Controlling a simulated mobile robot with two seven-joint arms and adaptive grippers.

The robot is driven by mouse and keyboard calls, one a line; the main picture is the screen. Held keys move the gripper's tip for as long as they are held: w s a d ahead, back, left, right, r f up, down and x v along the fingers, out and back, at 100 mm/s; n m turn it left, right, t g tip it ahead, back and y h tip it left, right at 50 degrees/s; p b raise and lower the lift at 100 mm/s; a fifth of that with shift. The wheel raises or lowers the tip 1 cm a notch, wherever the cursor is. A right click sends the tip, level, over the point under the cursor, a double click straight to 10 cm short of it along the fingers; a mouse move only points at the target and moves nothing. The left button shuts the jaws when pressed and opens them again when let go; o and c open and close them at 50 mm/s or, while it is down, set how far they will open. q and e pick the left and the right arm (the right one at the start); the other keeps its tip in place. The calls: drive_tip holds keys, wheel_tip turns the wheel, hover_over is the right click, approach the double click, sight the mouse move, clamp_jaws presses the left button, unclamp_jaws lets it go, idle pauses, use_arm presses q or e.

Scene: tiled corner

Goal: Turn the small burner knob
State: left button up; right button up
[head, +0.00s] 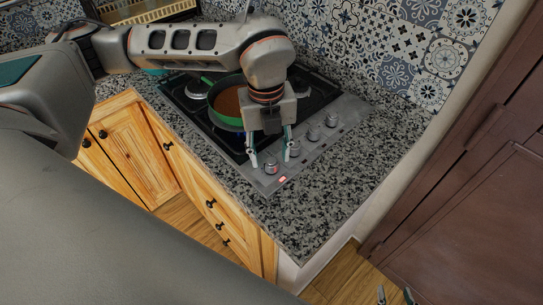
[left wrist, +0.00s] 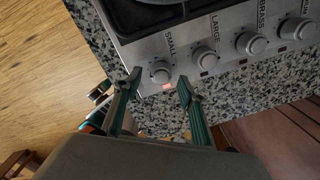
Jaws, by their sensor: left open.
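The small burner knob (head: 271,167) is a round silver knob at the near end of the knob row on the hob panel. In the left wrist view the knob (left wrist: 160,71) sits beside the printed word SMALL, with a lit red mark (left wrist: 167,87) close by. My left gripper (head: 270,158) is open above the panel, its fingers on either side of the knob. In the left wrist view the open fingers (left wrist: 158,80) also flank it, and no contact shows. My right gripper (head: 395,295) shows only its two separated fingertips at the bottom edge, over the floor.
Several other knobs run along the panel, the large burner knob (left wrist: 205,57) being the closest. A green pan (head: 228,122) with brown content stands on the hob behind my left gripper. The speckled counter (head: 320,205) is clear in front. A brown door (head: 470,220) stands at right.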

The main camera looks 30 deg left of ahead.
sight(271, 166)
use_arm(q)
wheel_tip(271, 166, down, 2)
drive_tip(key=shift+f, duration=0.1)
drive_tip(key=shift+w+f, duration=0.1)
drive_tip(key=shift+f, duration=0.2)
use_arm(e)
drive_tip(key=shift+w+r, duration=0.4)
drive_tip(key=shift+r, duration=0.1)
use_arm(q)
drive_tip(key=c, duration=1.1)
use_arm(e)
drive_tip(key=shift+f, duration=0.1)
drive_tip(key=shift+f, duration=0.1)
